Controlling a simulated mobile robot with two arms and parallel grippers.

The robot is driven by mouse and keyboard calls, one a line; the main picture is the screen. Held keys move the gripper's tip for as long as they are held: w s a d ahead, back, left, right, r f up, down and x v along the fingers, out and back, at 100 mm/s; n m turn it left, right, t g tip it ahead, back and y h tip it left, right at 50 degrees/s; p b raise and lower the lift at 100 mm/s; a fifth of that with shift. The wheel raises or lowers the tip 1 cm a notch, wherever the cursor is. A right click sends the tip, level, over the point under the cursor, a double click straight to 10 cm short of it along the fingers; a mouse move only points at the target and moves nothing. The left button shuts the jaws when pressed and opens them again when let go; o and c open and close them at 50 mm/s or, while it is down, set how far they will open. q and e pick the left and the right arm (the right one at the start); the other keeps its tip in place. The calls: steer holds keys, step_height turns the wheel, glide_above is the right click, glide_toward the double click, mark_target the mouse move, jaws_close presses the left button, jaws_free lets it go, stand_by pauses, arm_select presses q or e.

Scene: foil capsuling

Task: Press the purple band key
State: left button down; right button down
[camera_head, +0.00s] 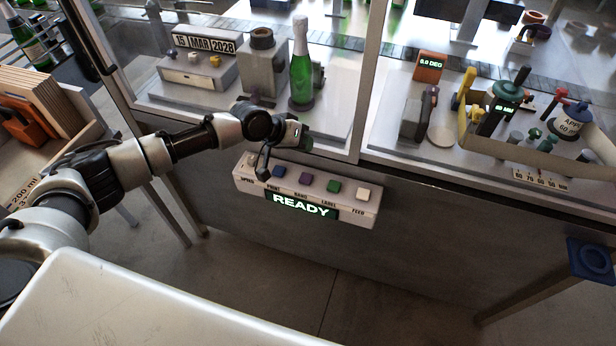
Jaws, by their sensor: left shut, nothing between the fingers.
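The purple key (305,179) is the middle one in a row on top of a pale key panel (358,213) fixed to the front of the bench. A lit green display reading READY (304,206) is on the panel's front. My left gripper (262,173) is shut and empty, its dark tip pointing down over the left part of the panel. The tip is left of the blue key (279,171), apart from the purple key. I cannot tell whether it touches the panel. My right gripper is out of view.
A green key (334,186) and a pale key (363,193) are right of the purple one. Behind, a green bottle (301,75) stands upright within a framed enclosure, whose post (367,70) rises behind the panel. Open floor lies in front.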

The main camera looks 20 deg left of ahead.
arm_select(q)
steer(key=shift+a+f, duration=0.1)
steer(key=shift+f, duration=0.1)
steer(key=b, duration=0.7)
glide_above(304, 176)
step_height(304, 176, down, 8)
steer(key=shift+r, duration=0.15)
steer(key=shift+f+b, duration=0.3)
steer(key=shift+f, duration=0.15)
stand_by(1.2)
steer(key=shift+f, duration=0.4)
steer(key=shift+s+f+b, duration=0.1)
steer(key=shift+f+b, duration=0.45)
stand_by(0.6)
steer(key=shift+r, duration=0.15)
steer(key=shift+r+p, duration=0.8)
steer(key=shift+p, duration=0.1)
